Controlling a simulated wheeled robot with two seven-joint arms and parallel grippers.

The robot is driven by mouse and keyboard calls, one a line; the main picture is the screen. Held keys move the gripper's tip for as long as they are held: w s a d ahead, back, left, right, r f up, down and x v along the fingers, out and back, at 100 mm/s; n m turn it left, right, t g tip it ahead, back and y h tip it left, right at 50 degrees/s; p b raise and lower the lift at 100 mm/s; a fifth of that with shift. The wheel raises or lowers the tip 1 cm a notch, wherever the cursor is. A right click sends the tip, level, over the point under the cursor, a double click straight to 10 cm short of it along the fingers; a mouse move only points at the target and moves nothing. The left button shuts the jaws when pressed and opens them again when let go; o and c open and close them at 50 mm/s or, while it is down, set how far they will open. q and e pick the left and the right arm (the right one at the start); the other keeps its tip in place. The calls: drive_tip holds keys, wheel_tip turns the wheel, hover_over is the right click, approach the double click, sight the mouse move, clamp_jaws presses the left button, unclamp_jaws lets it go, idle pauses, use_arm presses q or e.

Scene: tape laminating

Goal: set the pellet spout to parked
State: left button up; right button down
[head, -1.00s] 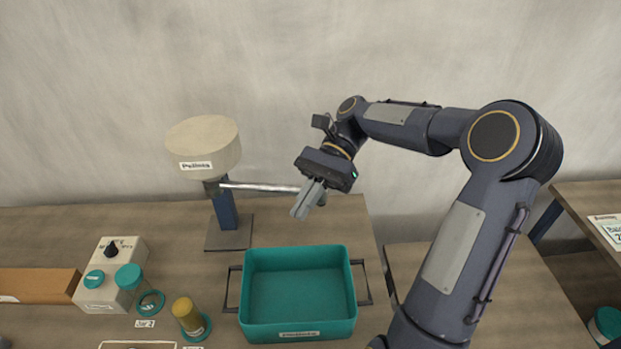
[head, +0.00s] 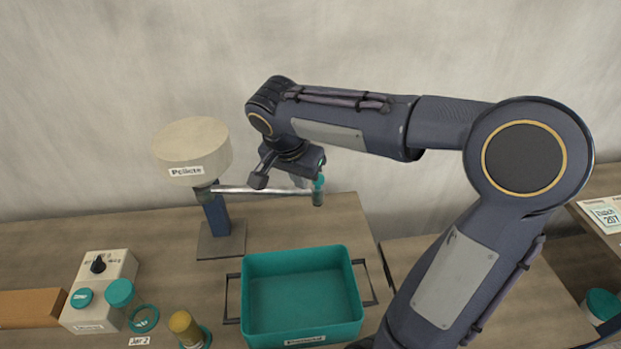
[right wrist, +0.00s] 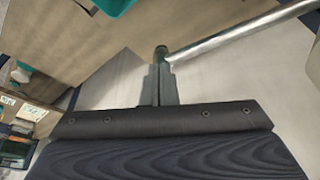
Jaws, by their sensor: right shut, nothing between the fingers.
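The pellet dispenser has a cream hopper (head: 192,147) labelled Pellets on a blue post at the back of the bench. Its spout, a thin metal rod (head: 245,190), reaches right from the post, roughly level, and ends in a teal and dark tip (head: 318,192). The rod and dark tip also show in the right wrist view (right wrist: 225,36). My right gripper (head: 306,183) is shut and empty at the spout's outer end, its fingers mostly hidden in the head view. In the wrist view the fingers (right wrist: 160,85) overlap the tip; I cannot tell whether they touch. My left gripper is out of view.
A teal tray (head: 300,290) with side handles stands in front of the dispenser. A cream control box (head: 98,290) with a black knob, jars and lids are at the left. A second table (head: 600,230) is at the right.

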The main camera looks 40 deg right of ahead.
drive_tip(key=w+d+f+p, duration=0.1)
drive_tip(key=w+d+f, duration=0.1)
drive_tip(key=d+f, duration=0.2)
drive_tip(key=shift+w+d+f+p, duration=0.25)
drive_tip(key=shift+d+f+p, duration=0.1)
drive_tip(key=shift+d+f, duration=0.1)
drive_tip(key=w+d, duration=0.1)
drive_tip(key=w+b, duration=0.1)
drive_tip(key=shift+w+d+f, duration=0.1)
drive_tip(key=shift+w+d, duration=0.2)
drive_tip(key=shift+d, duration=0.1)
drive_tip(key=shift+w+d+b, duration=0.25)
drive_tip(key=shift+b, duration=0.05)
drive_tip(key=shift+r, duration=0.2)
